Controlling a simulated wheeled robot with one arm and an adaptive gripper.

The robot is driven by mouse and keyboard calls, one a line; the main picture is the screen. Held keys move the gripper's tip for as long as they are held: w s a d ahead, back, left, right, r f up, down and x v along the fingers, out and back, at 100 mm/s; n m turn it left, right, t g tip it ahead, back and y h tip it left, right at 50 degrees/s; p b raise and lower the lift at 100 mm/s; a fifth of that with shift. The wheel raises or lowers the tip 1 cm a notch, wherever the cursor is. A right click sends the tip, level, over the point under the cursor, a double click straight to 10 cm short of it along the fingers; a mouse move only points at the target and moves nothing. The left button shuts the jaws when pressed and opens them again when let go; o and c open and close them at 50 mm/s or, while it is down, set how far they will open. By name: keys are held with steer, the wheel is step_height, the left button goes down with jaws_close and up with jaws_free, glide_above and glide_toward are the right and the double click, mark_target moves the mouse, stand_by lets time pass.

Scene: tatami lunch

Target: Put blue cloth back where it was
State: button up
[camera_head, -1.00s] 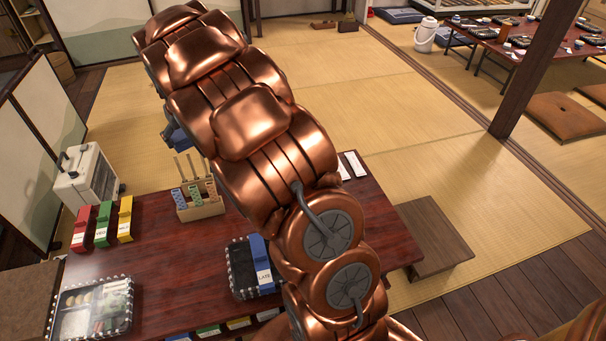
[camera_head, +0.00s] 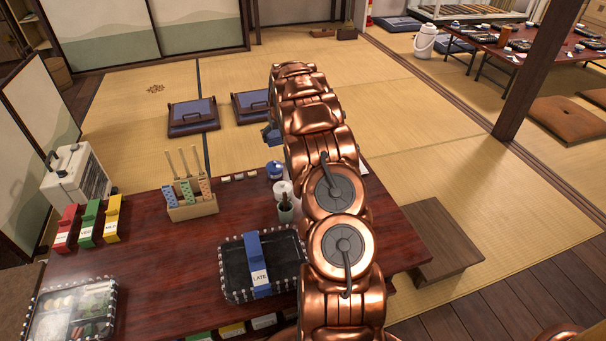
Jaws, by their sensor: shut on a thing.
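A small piece of blue cloth (camera_head: 271,135) shows at the left edge of my raised arm, above the tatami just beyond the table's far edge. My gripper (camera_head: 268,129) is mostly hidden behind the arm; only a sliver shows there, shut on the blue cloth. Most of the cloth is hidden too. A separate blue band (camera_head: 256,258) marked LATE lies across a black lunch box (camera_head: 232,290) on the dark red table (camera_head: 150,260).
A wooden holder (camera_head: 195,210) with upright sticks stands on the table. Red (camera_head: 67,228), green (camera_head: 89,224) and yellow (camera_head: 112,218) labelled bands lie left of it. A blue round-topped item (camera_head: 274,169) and a dark bottle (camera_head: 285,208) stand close by my arm. A second lunch box (camera_head: 105,285) is front left.

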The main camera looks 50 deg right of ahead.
steer(key=s+d+f+m+b, duration=0.15)
steer(key=s+d+f, duration=0.25)
steer(key=d+f, duration=0.4)
steer(key=shift+n, duration=0.25)
steer(key=shift+d+f+b, duration=0.15)
steer(key=shift+f+b, duration=0.6)
steer(key=shift+f, duration=1.35)
steer(key=shift+d+f+b, duration=0.15)
steer(key=shift+f+b, duration=0.55)
steer(key=shift+f, duration=1.35)
steer(key=shift+f, duration=0.15)
steer(key=o, duration=1.3)
steer(key=shift+r, duration=0.45)
steer(key=p+v, duration=0.3)
steer(key=v, duration=0.8)
steer(key=shift+a, duration=0.35)
